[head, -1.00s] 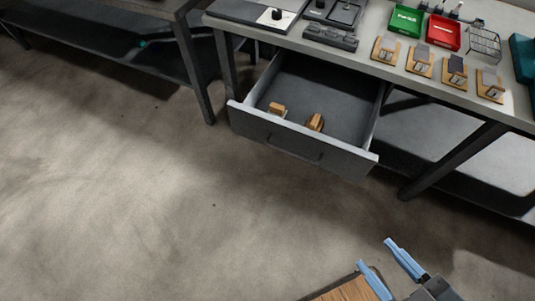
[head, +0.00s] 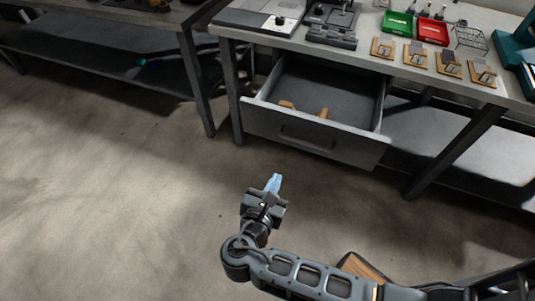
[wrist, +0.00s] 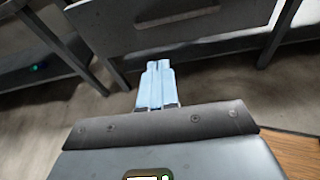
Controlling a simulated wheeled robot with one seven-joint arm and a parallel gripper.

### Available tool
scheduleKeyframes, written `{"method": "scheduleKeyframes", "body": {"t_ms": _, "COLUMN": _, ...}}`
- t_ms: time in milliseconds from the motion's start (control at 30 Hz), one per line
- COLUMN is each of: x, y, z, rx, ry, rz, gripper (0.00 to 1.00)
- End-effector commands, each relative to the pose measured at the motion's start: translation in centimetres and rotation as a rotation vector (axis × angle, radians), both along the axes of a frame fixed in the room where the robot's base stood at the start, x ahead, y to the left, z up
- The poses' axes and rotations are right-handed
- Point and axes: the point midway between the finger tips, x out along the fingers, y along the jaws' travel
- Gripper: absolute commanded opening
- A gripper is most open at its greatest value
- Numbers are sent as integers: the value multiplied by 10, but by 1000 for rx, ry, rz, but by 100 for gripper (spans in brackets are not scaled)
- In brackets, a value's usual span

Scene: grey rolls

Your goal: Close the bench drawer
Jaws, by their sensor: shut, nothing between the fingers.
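The grey bench drawer (head: 311,139) stands open under the workbench (head: 372,58), pulled out toward me. Its front has a recessed-looking handle (head: 307,139). Two small wooden pieces (head: 324,113) lie inside it. My gripper (head: 274,183) has its blue fingers shut with nothing between them. It is in front of and below the drawer front, over the floor, apart from it. In the wrist view the closed fingertips (wrist: 158,66) point toward the drawer front (wrist: 165,27), which crosses the top of the picture; a gap of floor shows between.
On the bench top are a green bin (head: 397,23), a red bin (head: 433,31), a wire rack (head: 469,38) and several wooden blocks with clips. Bench legs (head: 455,150) stand either side of the drawer. A second bench (head: 100,60) is at left. The floor in front is clear.

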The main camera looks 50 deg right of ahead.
Motion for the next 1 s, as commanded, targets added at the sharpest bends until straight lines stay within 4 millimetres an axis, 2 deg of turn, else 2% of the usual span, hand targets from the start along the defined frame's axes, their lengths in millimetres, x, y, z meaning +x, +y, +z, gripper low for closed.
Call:
{"method": "scheduleKeyframes", "body": {"t_ms": 100, "x": 9, "y": 1, "z": 10, "rx": -67, "ry": 22, "rz": -21, "gripper": 0}}
{"method": "scheduleKeyframes", "body": {"t_ms": 267, "x": 13, "y": -8, "z": 11, "rx": -84, "ry": 30, "rz": -29, "gripper": 0}}
{"method": "scheduleKeyframes", "body": {"t_ms": 800, "x": 46, "y": -98, "z": -9, "rx": -79, "ry": 27, "rz": -29, "gripper": 0}}
{"method": "scheduleKeyframes", "body": {"t_ms": 1000, "x": 54, "y": -120, "z": -14, "rx": -78, "ry": 27, "rz": -27, "gripper": 0}}
